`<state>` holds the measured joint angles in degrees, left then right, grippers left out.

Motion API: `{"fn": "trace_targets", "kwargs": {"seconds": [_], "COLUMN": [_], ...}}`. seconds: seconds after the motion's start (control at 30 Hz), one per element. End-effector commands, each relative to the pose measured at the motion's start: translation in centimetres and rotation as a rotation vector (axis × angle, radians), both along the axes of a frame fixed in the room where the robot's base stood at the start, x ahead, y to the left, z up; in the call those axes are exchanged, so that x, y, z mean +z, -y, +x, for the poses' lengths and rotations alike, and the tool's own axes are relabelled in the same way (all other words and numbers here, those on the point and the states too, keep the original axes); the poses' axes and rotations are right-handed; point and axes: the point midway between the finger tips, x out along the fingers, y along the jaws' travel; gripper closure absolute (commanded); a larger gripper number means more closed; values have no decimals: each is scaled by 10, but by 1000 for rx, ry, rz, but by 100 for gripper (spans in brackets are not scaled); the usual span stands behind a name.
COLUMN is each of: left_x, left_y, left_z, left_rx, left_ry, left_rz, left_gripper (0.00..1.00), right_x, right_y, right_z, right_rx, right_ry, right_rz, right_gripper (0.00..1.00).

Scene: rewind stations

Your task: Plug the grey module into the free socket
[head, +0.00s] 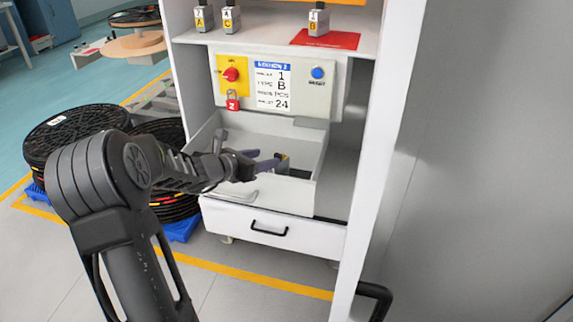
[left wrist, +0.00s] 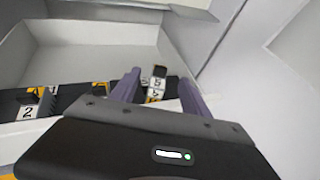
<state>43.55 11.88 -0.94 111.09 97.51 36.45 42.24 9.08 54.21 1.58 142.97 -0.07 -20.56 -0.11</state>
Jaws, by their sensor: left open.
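My left gripper (head: 267,160) reaches into the open white drawer (head: 312,165) of the station, its fingers open. In the left wrist view a small module with dark and yellow parts and white number labels (left wrist: 157,84) shows between the two fingers (left wrist: 160,78), with gaps on both sides. In the head view it is a small dark and yellow shape (head: 283,158) at the fingertips. A black strip (left wrist: 70,101) with yellow parts and a label "2" lies left of the fingers. Grey modules (head: 203,18) stand on the shelf above. I cannot tell which socket is free.
A panel (head: 275,87) with a red knob, a red padlock (head: 232,100) and a blue button is above the drawer. Black reels (head: 75,135) stand at left. A grey wall closes the right side.

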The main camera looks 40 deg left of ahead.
Motion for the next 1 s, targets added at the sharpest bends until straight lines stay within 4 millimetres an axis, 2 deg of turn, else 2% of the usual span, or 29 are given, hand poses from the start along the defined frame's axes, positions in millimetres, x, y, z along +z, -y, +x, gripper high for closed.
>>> {"fn": "trace_targets", "kwargs": {"seconds": [0.27,0.5,0.87,1.0], "left_x": [-2,-11,-13,-21], "left_y": [1,2,2,4], "left_z": [3,23,27,41], "left_rx": [-2,-3,-3,-4], "left_ry": [-2,-2,-3,-2], "left_rz": [0,1,1,0], "left_gripper": [45,45,45,45], "right_x": [-1,-4,-4,-7], "right_y": [0,0,0,0], "right_z": [0,0,0,0], "right_rx": [0,0,0,-1], "right_ry": [-1,0,0,0], "right_rz": [0,0,0,0], "right_gripper": [64,64,64,64]}}
